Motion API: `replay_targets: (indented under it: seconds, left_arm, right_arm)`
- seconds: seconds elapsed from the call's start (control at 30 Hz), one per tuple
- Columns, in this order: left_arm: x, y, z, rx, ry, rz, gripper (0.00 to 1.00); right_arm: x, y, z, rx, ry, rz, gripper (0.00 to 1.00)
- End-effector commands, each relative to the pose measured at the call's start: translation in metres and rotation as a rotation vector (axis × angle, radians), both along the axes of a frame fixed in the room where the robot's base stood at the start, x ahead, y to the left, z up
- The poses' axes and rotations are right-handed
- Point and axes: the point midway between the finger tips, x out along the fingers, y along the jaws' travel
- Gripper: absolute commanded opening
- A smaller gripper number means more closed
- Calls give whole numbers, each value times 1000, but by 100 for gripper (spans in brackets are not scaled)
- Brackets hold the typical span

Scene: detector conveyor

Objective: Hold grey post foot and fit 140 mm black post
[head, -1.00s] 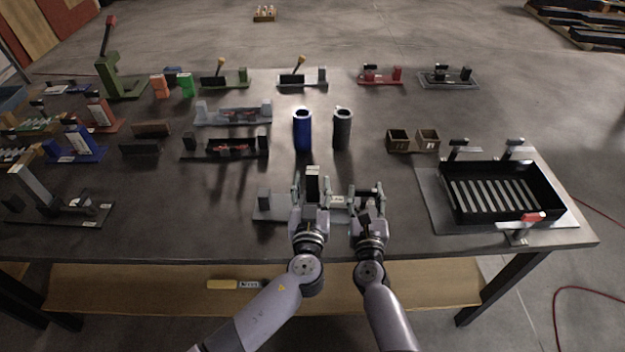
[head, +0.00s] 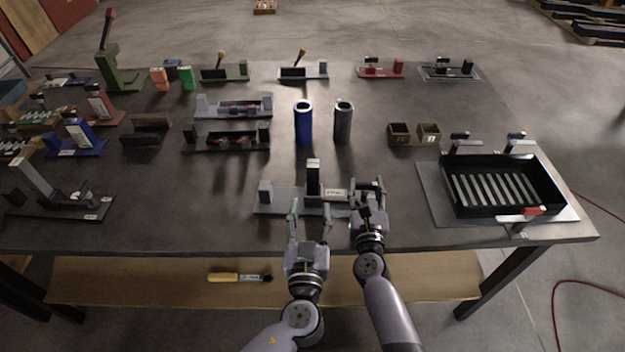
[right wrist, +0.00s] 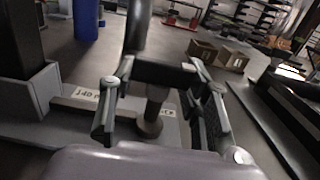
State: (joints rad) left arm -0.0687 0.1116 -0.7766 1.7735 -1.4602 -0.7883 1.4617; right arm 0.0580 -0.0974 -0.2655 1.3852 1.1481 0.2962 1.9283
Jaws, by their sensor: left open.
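The grey post foot (head: 285,203) lies near the table's front edge, with a pale label on it. The black post (head: 313,177) stands upright at its middle; how deep it sits is not clear. It also shows at the left edge of the right wrist view (right wrist: 22,95). My left gripper (head: 309,222) is open and empty, in front of the foot and clear of the post. My right gripper (head: 367,185) is at the foot's right end, its fingers on either side of a dark part; whether they press on it is unclear.
A blue cylinder (head: 303,122) and a dark grey cylinder (head: 343,122) stand behind the foot. A black tray (head: 545,185) is at right, two brown boxes (head: 399,134) behind it to the left. Other fixtures fill the left side. Table left of the foot is clear.

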Motion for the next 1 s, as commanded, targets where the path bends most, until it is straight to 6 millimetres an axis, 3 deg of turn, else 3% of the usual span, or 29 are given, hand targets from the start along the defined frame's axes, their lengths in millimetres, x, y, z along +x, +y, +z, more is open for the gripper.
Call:
replay_targets:
  seconds: [0.33,0.67,0.83,1.0]
  left_arm:
    - [0,0,0,0,0,0,44]
    - [0,0,0,0,0,0,44]
    - [0,0,0,0,0,0,44]
    - [0,0,0,0,0,0,44]
  right_arm:
    - [0,0,0,0,-1,0,66]
    - [-2,0,0,1,0,0,67]
    - [-21,0,-1,2,1,0,67]
    - [-57,0,-1,1,3,0,67]
